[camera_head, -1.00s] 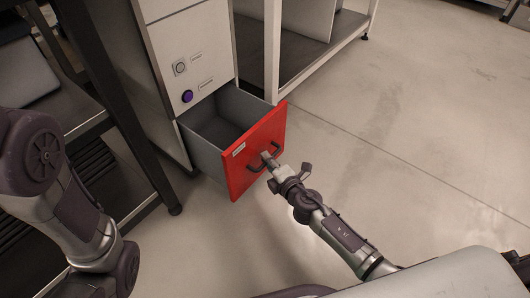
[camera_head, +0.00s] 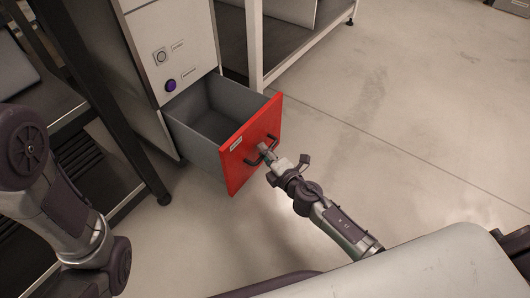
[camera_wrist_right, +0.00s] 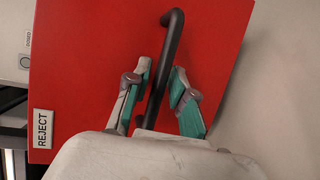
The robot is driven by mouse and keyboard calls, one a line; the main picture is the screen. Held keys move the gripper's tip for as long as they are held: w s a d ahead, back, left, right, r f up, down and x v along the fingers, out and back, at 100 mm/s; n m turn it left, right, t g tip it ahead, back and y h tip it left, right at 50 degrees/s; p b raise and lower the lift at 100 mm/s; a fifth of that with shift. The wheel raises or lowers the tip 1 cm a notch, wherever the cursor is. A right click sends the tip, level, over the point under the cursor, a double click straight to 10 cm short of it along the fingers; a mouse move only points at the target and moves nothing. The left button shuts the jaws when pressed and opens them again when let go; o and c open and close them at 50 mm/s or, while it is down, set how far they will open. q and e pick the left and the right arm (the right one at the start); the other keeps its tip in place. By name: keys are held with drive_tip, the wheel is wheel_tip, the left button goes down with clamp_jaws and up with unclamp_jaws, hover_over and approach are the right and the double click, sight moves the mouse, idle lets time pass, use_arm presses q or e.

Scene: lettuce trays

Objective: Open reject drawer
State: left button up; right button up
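The reject drawer (camera_head: 200,113) stands pulled well out of the cabinet, its grey inside bare where I can see it. Its red front (camera_head: 243,155) carries a dark bar handle (camera_head: 274,138). In the right wrist view the red front (camera_wrist_right: 85,65) bears a REJECT label (camera_wrist_right: 40,129). My right gripper (camera_head: 266,152) is at the handle. In the wrist view its two fingers (camera_wrist_right: 162,84) stand apart on either side of the handle bar (camera_wrist_right: 174,40), with a gap on the right side. My left arm shows at the left, but its gripper is out of view.
The white cabinet (camera_head: 186,45) has a purple button (camera_head: 170,86) above the drawer. A dark-framed rack (camera_head: 98,88) stands left of it and a white-framed shelf (camera_head: 254,45) right of it. The floor (camera_head: 400,110) to the right is clear.

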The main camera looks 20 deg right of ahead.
drive_tip(key=shift+s, duration=0.15)
drive_tip(key=v, duration=1.1)
drive_tip(key=shift+s, duration=0.35)
drive_tip(key=shift+r, duration=0.25)
